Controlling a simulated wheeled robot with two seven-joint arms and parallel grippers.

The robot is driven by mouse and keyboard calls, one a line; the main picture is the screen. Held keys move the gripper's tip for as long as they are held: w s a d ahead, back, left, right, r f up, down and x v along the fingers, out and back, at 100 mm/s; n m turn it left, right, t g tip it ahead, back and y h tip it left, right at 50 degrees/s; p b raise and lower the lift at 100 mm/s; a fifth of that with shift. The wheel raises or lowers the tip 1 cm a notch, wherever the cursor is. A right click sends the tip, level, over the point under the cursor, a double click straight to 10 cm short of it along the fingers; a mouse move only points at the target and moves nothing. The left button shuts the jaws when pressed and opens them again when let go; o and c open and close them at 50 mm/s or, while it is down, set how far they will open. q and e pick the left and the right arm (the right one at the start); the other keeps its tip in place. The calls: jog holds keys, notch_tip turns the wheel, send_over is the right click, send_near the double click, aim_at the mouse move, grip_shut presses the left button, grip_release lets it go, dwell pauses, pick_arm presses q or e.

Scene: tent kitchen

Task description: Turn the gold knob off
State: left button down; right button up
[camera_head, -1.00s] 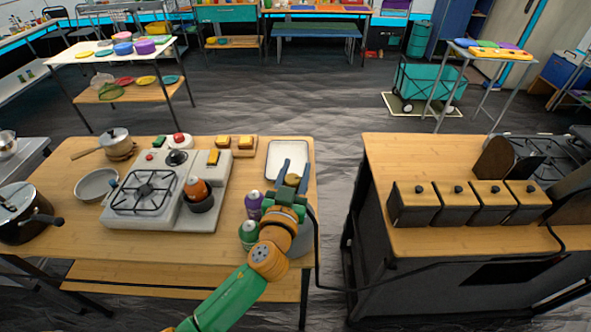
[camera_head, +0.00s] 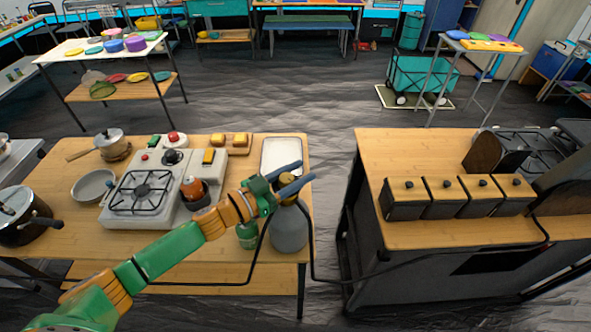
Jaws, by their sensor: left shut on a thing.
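A grey gas bottle (camera_head: 289,230) stands at the right front corner of the wooden table, with a gold knob (camera_head: 288,196) on its top. My left arm comes in from the lower left. My left gripper (camera_head: 292,180) is at the top of the bottle, its two blue fingers shut on the gold knob, which they partly hide. A black hose runs from near the bottle. My right gripper is not in view.
A green can (camera_head: 247,236) stands just left of the bottle, partly behind my arm. A camp stove (camera_head: 143,193) and a white tray (camera_head: 283,153) share the table (camera_head: 170,243). A counter with dark boxes (camera_head: 405,198) stands to the right, across a gap.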

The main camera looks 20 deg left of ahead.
pick_arm(q)
jog(key=shift+f+m+g+h+b, duration=0.15)
jog(key=shift+m+g+h+b, duration=0.45)
jog(key=shift+m+g+h, duration=0.45)
jog(key=m+g+h+b, duration=0.1)
jog(key=m+g+b, duration=0.1)
jog(key=g+b, duration=0.1)
jog(key=s+m+g+h+b, duration=0.1)
jog(key=m+g+h+b, duration=0.1)
jog(key=b, duration=0.3)
jog(key=s+d+m+g+h+b, duration=0.1)
jog(key=m+g+b, duration=0.2)
jog(key=g+b, duration=0.1)
jog(key=shift+f+g+h+b, duration=0.1)
jog(key=shift+g+h+b, duration=0.25)
jog(key=shift+g, duration=0.1)
jog(key=shift+s+r+m+g+b, duration=0.1)
jog(key=shift+r+m+g+b, duration=0.15)
jog(key=shift+g+b, duration=0.3)
jog(key=shift+c, duration=2.2)
grip_release()
